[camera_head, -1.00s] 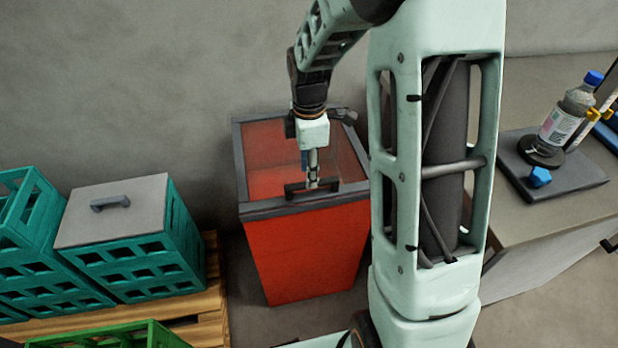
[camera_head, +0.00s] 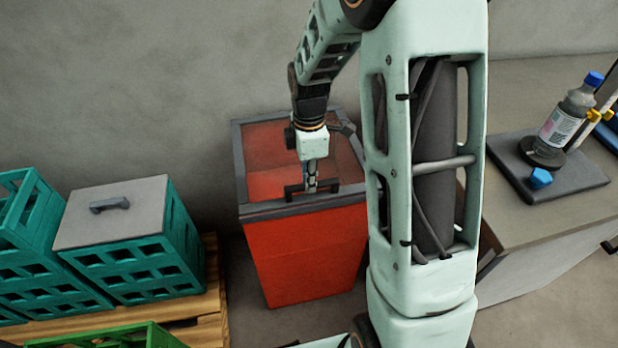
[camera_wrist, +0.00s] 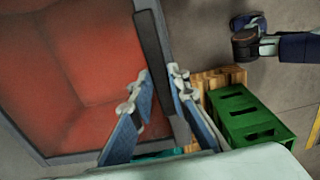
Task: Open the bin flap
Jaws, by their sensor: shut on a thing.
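The red bin (camera_head: 310,255) has a dark grey rim (camera_head: 241,165) and stands on the floor in the middle of the head view. My gripper (camera_head: 311,187) points down and is shut on the handle, with one blue-and-white finger on each side of the bar.
Teal crates (camera_head: 140,265), one with a grey handled lid (camera_head: 112,215), stand on a wooden pallet (camera_head: 212,290) at left. A green crate (camera_head: 110,337) is in front. A worktop (camera_head: 530,215) with a bottle (camera_head: 567,120) on a dark plate is at right.

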